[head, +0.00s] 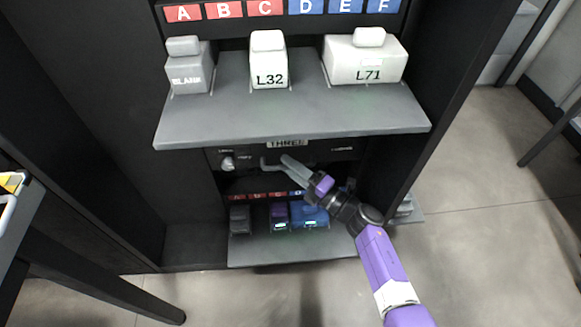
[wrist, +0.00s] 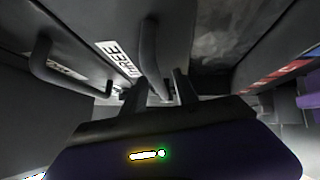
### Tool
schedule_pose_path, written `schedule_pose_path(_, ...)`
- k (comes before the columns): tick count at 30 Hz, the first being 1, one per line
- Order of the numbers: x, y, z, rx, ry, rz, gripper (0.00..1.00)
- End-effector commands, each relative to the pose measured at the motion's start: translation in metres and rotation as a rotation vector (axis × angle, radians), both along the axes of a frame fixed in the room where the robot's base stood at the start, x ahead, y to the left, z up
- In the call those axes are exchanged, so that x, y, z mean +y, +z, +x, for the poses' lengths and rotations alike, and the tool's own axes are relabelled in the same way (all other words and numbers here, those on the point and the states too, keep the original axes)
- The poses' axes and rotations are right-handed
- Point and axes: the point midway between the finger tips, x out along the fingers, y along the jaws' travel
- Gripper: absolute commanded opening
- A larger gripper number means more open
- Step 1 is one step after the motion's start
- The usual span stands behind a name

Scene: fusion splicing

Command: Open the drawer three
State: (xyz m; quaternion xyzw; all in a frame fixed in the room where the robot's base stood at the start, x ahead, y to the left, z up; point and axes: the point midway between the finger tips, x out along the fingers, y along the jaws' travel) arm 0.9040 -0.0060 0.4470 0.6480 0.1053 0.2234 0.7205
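The black front of drawer three shows in the head view under the upper grey shelf, with a white THREE label (head: 287,143) on it. Its grey bar handle (head: 270,164) sits below the label. The label (wrist: 117,60) also shows in the wrist view, with the dark curved handle (wrist: 149,58) beside it. My gripper (head: 285,163) is at the handle in the head view. In the wrist view my fingers (wrist: 161,85) stand apart, with the handle running down toward the gap between them. I cannot tell whether they touch it.
A lower shelf (head: 290,250) holds dark, purple and blue blocks. A small knob (head: 228,163) sits left of the handle. Open floor (head: 480,200) lies right.

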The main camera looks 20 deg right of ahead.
Motion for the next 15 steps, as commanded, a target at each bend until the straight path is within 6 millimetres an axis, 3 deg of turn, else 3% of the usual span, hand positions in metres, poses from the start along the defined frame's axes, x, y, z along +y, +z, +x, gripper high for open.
schedule_pose_path(4,0.0,0.0001,-0.0002,0.0,0.0,0.0,0.33)
schedule_pose_path(9,0.0,0.0001,-0.0002,0.0,0.0,0.0,0.0)
schedule_pose_path(15,-0.0001,-0.0001,-0.0004,0.0,0.0,0.0,0.0)
